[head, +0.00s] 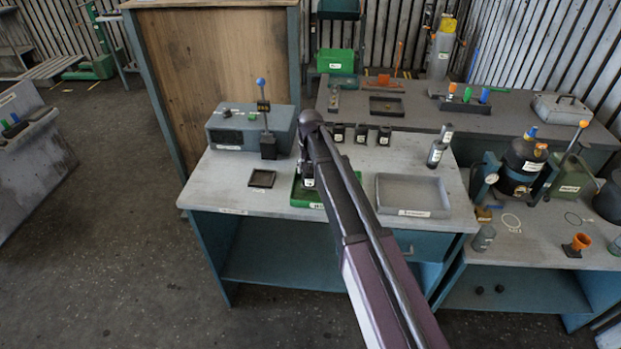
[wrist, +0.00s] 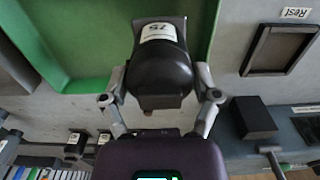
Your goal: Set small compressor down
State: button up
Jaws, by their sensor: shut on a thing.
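The small compressor, a dark rounded housing with a white label (wrist: 162,70), sits between the two fingers of my gripper (wrist: 161,82). The gripper is shut on it. In the head view the compressor (head: 308,183) shows only in part, at the green tray (head: 297,197) on the near bench; my arm hides most of the gripper. In the wrist view the compressor overlaps the tray's green rim (wrist: 45,62). Whether it touches the tray floor or hangs above it, I cannot tell.
A small dark tray (head: 262,179) lies left of the green tray, and a grey tray (head: 412,193) lies to the right. A grey box with a blue-knobbed lever (head: 237,128) stands behind on the left. Several small black labelled items (head: 361,134) stand along the back.

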aim_at(310, 177)
jog(key=shift+f+b, duration=1.05)
jog(key=shift+f, duration=0.35)
jog(key=shift+f, duration=0.1)
jog(key=o, duration=1.1)
jog(key=shift+o, duration=0.2)
jog(key=shift+r, duration=0.2)
notch_tip(310, 177, up, 12)
jog(key=p, duration=1.2)
jog(key=shift+s, duration=0.1)
jog(key=shift+d, duration=0.1)
